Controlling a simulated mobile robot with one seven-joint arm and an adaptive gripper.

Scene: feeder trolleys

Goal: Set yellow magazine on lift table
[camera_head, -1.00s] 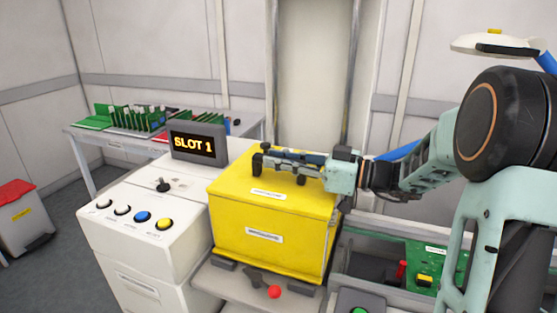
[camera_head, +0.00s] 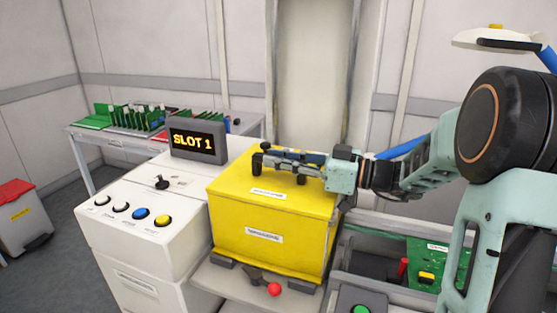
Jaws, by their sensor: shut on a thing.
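The yellow magazine (camera_head: 268,225) is a large box with white labels on its top and front. It stands upright on the grey lift table (camera_head: 240,283), between dark corner blocks that show along its front edge. My gripper (camera_head: 278,172) comes in from the right and lies over the top of the magazine. It is shut on the magazine's top handle, which the fingers mostly hide. Whether the magazine's underside touches the table everywhere cannot be told.
A white console (camera_head: 140,225) with several buttons and a "SLOT 1" display (camera_head: 198,143) stands close at the left. A red-knobbed lever (camera_head: 274,289) is at the table's front. A bin with green circuit boards (camera_head: 428,262) lies at the right. A wall column rises behind.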

